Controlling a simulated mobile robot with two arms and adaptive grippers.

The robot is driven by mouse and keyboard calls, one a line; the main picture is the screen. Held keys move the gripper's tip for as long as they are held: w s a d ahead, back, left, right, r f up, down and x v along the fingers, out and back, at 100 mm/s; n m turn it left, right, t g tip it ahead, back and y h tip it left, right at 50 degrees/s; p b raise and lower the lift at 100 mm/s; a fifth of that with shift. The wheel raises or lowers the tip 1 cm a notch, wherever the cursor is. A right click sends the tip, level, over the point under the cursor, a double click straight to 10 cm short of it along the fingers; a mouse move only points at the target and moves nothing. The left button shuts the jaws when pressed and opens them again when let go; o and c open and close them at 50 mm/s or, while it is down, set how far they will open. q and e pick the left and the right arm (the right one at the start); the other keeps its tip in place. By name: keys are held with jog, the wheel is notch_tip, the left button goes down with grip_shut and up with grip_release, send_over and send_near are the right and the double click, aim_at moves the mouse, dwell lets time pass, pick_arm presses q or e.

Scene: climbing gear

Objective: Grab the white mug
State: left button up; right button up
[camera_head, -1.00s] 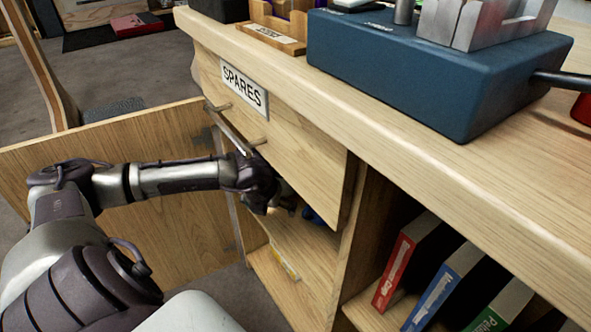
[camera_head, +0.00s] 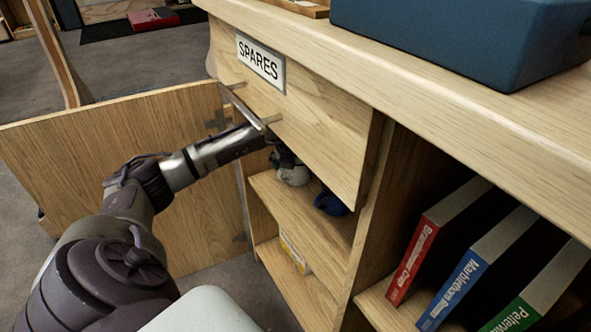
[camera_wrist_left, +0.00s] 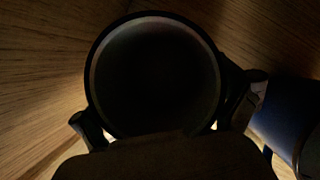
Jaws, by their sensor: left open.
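The white mug (camera_head: 293,176) stands on the upper shelf of the open cupboard, partly hidden by my left gripper (camera_head: 283,156). In the left wrist view the round mouth of a mug (camera_wrist_left: 155,75), dark inside with a paler rim, fills the middle. My left gripper (camera_wrist_left: 166,112) is open there, with one finger on each side of this mug. I cannot tell whether the fingers touch it. A blue mug (camera_head: 331,203) stands to the right on the same shelf, and its dark blue side (camera_wrist_left: 290,120) shows at the right of the wrist view. My right gripper is out of view.
The cupboard door (camera_head: 120,150) stands open at the left. A drawer marked SPARES (camera_head: 310,125) with a bar handle (camera_head: 243,107) is just above my arm. A yellow item (camera_head: 294,254) lies on the lower shelf. Several books (camera_head: 440,240) stand to the right.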

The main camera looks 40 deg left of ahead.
pick_arm(q)
jog(key=shift+c, duration=0.2)
jog(key=c, duration=1)
